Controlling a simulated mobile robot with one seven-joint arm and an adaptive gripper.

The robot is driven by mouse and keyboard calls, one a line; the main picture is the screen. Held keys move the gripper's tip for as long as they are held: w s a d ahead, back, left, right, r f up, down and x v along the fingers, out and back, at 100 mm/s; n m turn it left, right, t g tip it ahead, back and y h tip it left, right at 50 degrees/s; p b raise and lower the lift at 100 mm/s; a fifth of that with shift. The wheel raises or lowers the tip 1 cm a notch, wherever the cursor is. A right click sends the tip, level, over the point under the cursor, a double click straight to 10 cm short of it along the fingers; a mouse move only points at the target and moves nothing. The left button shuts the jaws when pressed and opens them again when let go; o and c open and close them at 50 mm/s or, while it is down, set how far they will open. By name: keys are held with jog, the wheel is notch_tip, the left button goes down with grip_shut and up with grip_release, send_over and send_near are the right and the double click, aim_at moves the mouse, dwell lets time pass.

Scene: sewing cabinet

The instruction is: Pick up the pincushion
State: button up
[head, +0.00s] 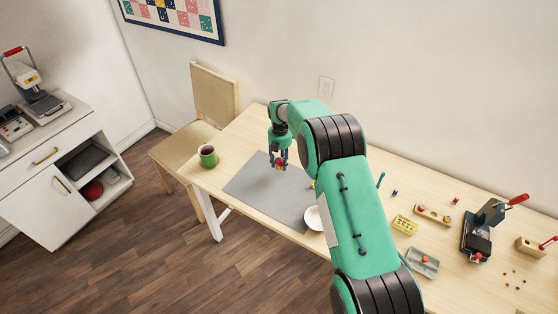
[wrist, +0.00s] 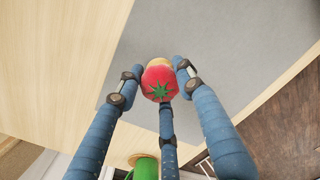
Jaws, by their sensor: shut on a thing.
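The pincushion (wrist: 160,80) is a red tomato shape with a green star-like leaf on top. My gripper (wrist: 160,78) has blue fingers and is shut on it, with fingers on both sides and one finger at the near side. In the head view my gripper (head: 279,163) is over the grey mat (head: 245,190), and the pincushion is a small red spot, largely hidden between the fingers. I cannot tell how far it is above the mat.
A white bowl (head: 314,218) sits at the mat's right edge, partly behind my arm. A yellow box (head: 405,225), a grey tray (head: 422,262) and a press (head: 480,240) stand to the right. A chair (head: 205,110) is at the left.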

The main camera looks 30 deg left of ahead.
jog(key=s+d, duration=0.3)
jog(key=s+d+r, duration=0.1)
jog(key=s+d, duration=0.2)
jog(key=s, duration=0.1)
jog(key=s+d+p, duration=0.1)
jog(key=s+d, duration=0.2)
jog(key=shift+s+d+r, duration=0.15)
jog(key=shift+r, duration=0.05)
dwell(0.7)
